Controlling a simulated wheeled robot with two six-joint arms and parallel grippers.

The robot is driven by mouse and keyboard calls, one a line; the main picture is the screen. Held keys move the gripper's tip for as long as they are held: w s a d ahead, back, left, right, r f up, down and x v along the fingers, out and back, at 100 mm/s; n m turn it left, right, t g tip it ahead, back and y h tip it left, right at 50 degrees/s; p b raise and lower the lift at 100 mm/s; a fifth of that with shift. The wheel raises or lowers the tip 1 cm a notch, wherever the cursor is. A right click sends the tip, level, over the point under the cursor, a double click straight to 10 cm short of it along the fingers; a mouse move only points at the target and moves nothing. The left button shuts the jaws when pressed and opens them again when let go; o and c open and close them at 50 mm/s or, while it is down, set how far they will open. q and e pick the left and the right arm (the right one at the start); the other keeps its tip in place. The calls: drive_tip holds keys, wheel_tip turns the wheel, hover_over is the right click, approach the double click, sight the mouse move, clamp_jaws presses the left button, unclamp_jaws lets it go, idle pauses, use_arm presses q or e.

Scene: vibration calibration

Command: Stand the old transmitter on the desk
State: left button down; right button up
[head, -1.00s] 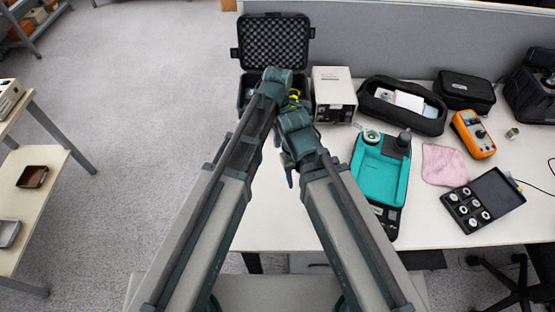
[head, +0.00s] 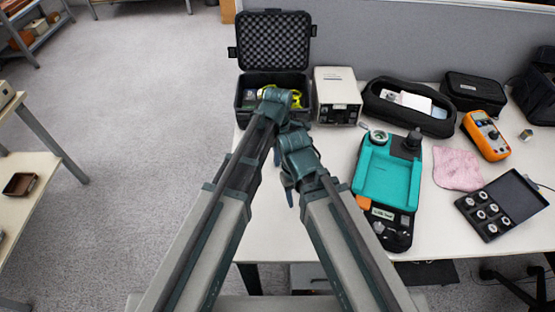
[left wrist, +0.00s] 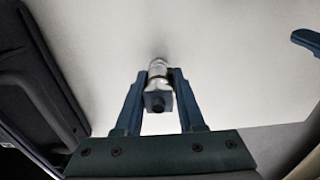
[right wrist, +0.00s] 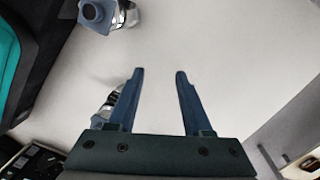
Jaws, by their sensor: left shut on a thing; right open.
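The old transmitter (left wrist: 156,88), a small silver cylinder with a blue square block and a dark end, is between the fingers of my left gripper (left wrist: 157,82), which is shut on it. Pale desk surface (left wrist: 235,70) shows behind it; whether it touches the desk I cannot tell. My right gripper (right wrist: 158,75) is open and empty over the desk. A silver piece (right wrist: 110,103) shows partly behind its left finger, and a silver-and-blue piece (right wrist: 98,12) is at that view's top edge; I cannot tell which is the transmitter. In the head view my arms hide the transmitter.
An open black case (head: 272,88) with a foam lid stands behind my arms, beside a beige instrument (head: 338,98). A teal tray unit (head: 387,185), black pouch (head: 410,108), orange meter (head: 486,135), pink cloth (head: 458,170) and weight box (head: 502,205) lie to the right.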

use_arm(q)
drive_tip(key=shift+f, duration=0.2)
use_arm(e)
drive_tip(key=shift+f, duration=0.15)
use_arm(q)
drive_tip(key=c, duration=0.5)
unclamp_jaws()
wheel_tip(320, 180, up, 12)
drive_tip(key=p, duration=1.2)
drive_tip(key=shift+r, duration=0.2)
use_arm(e)
wheel_tip(320, 180, up, 12)
